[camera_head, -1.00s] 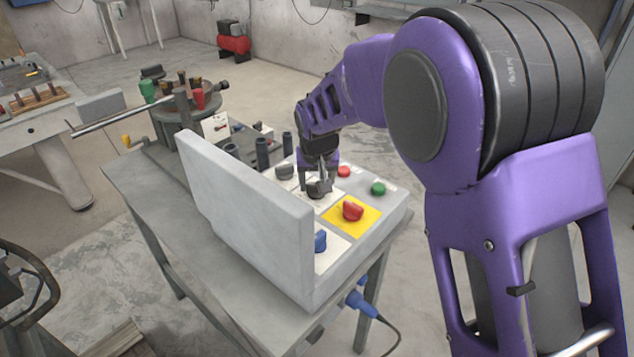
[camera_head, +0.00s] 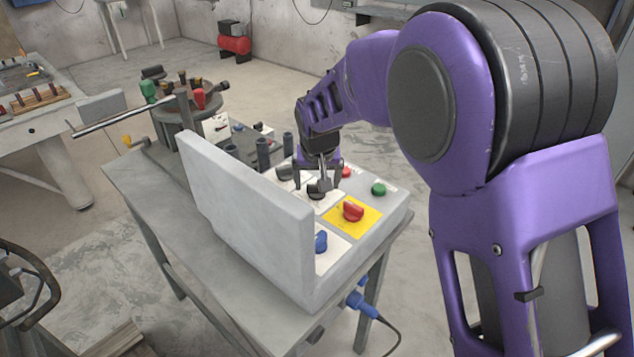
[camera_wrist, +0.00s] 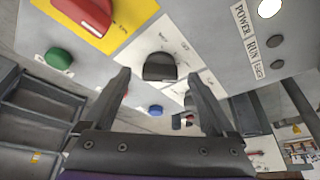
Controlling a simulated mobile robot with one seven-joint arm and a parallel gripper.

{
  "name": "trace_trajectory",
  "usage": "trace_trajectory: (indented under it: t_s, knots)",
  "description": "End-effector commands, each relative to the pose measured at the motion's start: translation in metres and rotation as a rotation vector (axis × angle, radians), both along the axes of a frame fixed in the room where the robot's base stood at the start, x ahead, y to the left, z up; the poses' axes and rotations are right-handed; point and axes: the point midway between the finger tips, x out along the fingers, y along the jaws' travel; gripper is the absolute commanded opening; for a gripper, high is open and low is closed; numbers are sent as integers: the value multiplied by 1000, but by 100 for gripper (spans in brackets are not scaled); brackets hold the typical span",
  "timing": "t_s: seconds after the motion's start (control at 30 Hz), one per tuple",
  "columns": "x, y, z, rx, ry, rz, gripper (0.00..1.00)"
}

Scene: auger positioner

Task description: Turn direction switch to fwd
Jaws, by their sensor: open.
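A dark rotary knob (camera_wrist: 160,67) on a white label plate sits between my gripper's fingertips in the wrist view; its printed labels are too small to read surely, though one looks like OFF. In the head view this knob (camera_head: 317,191) is on the sloped grey control panel (camera_head: 385,218), partly hidden by my gripper (camera_head: 320,186). My gripper, also in the wrist view (camera_wrist: 157,78), is open, with one finger on each side of the knob. I cannot tell whether either finger touches it. Another dark knob (camera_head: 284,172) is farther back on the panel.
A red knob (camera_head: 353,211) on a yellow plate, a blue knob (camera_head: 320,241), a green button (camera_head: 379,188) and a red button (camera_head: 345,171) are close by. A tall grey panel wall (camera_head: 245,220) stands left of the controls. Black posts (camera_head: 263,152) rise behind.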

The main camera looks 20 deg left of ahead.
Motion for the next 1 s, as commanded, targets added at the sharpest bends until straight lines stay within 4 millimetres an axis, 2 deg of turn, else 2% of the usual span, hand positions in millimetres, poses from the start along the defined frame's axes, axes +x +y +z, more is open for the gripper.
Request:
trace_trajectory:
  t_s: [0.6,0.8,1.0]
  knots:
    - [-46,-24,129,4,-3,1,90]
    - [-54,-29,150,2,0,-1,90]
    - [-56,-30,154,2,0,-1,90]
